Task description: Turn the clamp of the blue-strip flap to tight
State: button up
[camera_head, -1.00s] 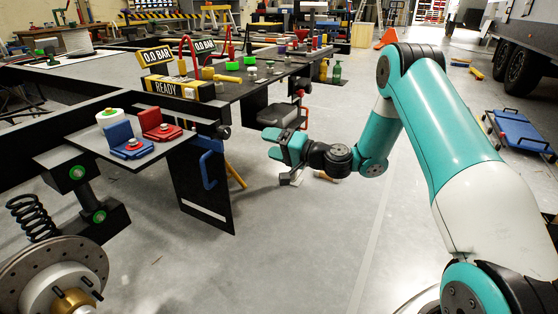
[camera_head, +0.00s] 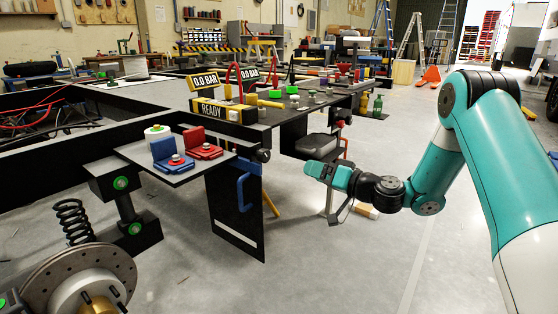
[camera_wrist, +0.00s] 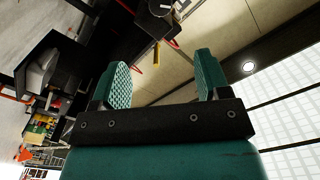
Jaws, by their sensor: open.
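A black flap (camera_head: 228,210) hangs below the frame at centre left in the head view, with a pale strip near its lower edge. A blue bent handle and strip (camera_head: 243,190) sit at its upper right. A dark round knob (camera_head: 263,155) is at the frame's edge just above; I cannot tell whether it is the clamp or how it is set. My gripper (camera_head: 318,170) is in the air to the right of this flap, apart from it. In the wrist view its teal ridged fingers (camera_wrist: 162,82) are spread with nothing between them.
Blue (camera_head: 165,152) and red (camera_head: 203,150) blocks sit on a side shelf. A brake disc (camera_head: 80,285) is at the lower left. The floor at the centre front is clear.

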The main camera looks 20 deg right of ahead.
aim_at(267, 156)
jog(key=w+a+n+p, duration=0.1)
jog(key=w+a+n, duration=0.1)
jog(key=w+a, duration=0.1)
jog(key=w+a+n+p, duration=0.2)
jog(key=w+a+n, duration=0.1)
jog(key=w, duration=0.3)
jog(key=w+a+n+p, duration=0.1)
jog(key=w+a+n, duration=0.1)
jog(key=w+a, duration=0.2)
jog(key=shift+w+a+n, duration=0.2)
jog(key=shift+w+n, duration=0.1)
jog(key=shift+w, duration=0.2)
jog(key=c, duration=0.9)
